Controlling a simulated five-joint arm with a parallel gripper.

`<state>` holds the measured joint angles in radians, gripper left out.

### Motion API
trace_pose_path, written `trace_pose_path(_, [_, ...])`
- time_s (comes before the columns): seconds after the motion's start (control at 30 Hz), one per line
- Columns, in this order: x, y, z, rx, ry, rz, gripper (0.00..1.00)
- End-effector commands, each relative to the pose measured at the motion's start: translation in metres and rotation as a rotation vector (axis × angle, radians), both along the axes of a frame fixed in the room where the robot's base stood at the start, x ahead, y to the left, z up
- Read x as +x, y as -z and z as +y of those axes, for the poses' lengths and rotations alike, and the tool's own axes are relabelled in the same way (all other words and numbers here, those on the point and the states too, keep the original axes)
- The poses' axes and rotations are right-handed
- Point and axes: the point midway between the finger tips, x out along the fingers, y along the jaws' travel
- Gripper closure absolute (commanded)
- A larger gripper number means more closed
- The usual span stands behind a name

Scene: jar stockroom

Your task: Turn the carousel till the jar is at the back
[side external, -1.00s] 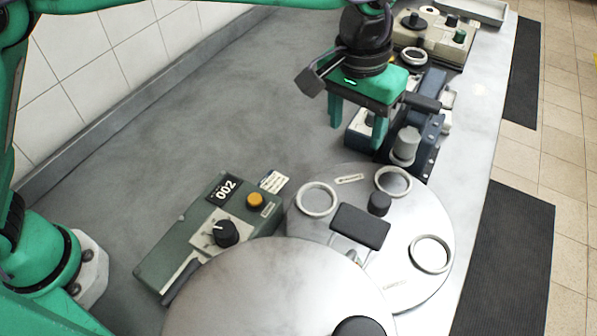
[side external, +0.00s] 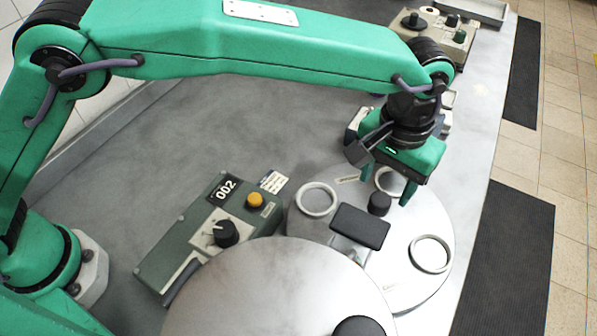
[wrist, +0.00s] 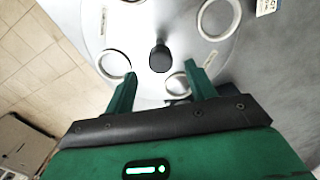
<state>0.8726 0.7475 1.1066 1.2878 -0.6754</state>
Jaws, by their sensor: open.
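The carousel (side external: 410,215) is a round metal disc with pale ring seats and a dark knob (side external: 379,204) in its middle. Rings show at the left (side external: 317,199), at the right (side external: 431,254) and behind the knob, partly hidden by my gripper. My gripper (side external: 387,188) is open and empty above the back part of the carousel. In the wrist view the carousel (wrist: 190,48) and knob (wrist: 160,58) lie beyond my gripper's (wrist: 160,69) parted fingers, with the knob between them in the picture. I cannot make out a jar on the carousel.
A black block (side external: 361,226) stands at the carousel's near side. A larger metal disc (side external: 270,290) covers the front. A green control box (side external: 215,235) with a dial and orange button is left. A beige device (side external: 435,38) stands far back. Bare counter lies left.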

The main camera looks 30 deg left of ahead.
Motion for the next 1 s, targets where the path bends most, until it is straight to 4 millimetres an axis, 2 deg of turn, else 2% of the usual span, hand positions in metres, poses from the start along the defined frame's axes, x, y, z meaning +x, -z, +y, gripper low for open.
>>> trace_pose_path(0.2, [0.000,0.028,0.001,0.002,0.000,0.002,0.44])
trace_pose_path(0.4, [0.000,0.048,0.000,0.001,0.000,0.001,0.44])
trace_pose_path(0.83, [0.000,0.055,0.000,0.000,0.000,0.000,0.44])
trace_pose_path(0.87, [0.000,0.055,0.000,0.000,0.000,0.000,0.48])
trace_pose_path(1.0, [0.000,0.055,0.000,0.000,0.000,0.000,0.76])
